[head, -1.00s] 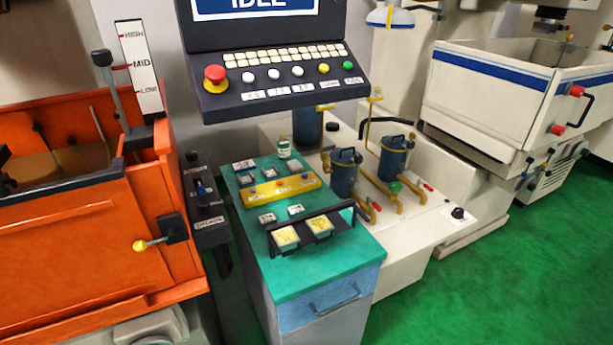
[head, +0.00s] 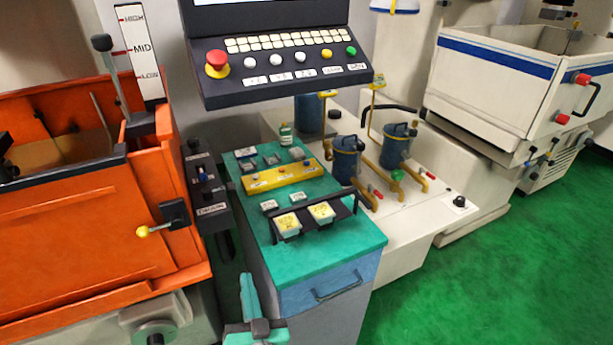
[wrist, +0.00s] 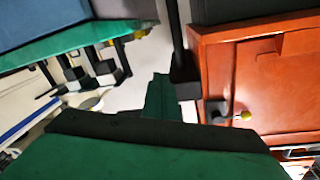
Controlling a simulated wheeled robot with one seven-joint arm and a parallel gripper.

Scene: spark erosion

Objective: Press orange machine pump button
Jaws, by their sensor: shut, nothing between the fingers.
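The orange machine (head: 80,235) is a tank at the left of the head view, with a yellow-knobbed lever (head: 143,231) on its front and a level scale (head: 141,55) above. It also shows in the wrist view (wrist: 270,80). A dark control panel (head: 290,88) hangs to its right with a red knob, several white buttons, a yellow button (head: 326,54) and a green button (head: 351,50). The small labels are unreadable, so I cannot tell which is the pump button. My teal gripper (head: 248,285) is shut and empty, low before the cabinet; it also shows in the wrist view (wrist: 158,90).
A green-topped cabinet (head: 330,250) carries a yellow bar (head: 282,178), small boxes and a black rail. A narrow dark switch strip (head: 207,185) stands between it and the orange tank. Blue filter canisters (head: 345,158) and a white tank (head: 500,75) stand right. Green floor is open at right.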

